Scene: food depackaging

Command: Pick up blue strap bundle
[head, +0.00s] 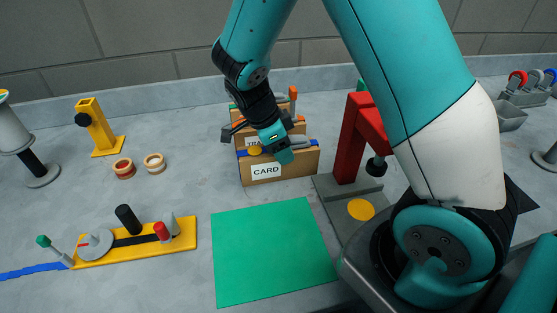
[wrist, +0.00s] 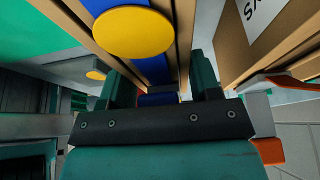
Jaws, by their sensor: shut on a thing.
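In the wrist view, the blue strap and yellow disc (wrist: 132,32) show between brown cardboard edges in front of my gripper (wrist: 160,88). The fingers partly hide the grip. I cannot tell whether the bundle is off the table.
Other cardboard packs with orange and green parts stand close behind; one (wrist: 240,45) is right beside my gripper. A red press (head: 350,140) stands to the right. The green mat (head: 272,250) is bare. A yellow fixture (head: 185,235) with pegs lies left.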

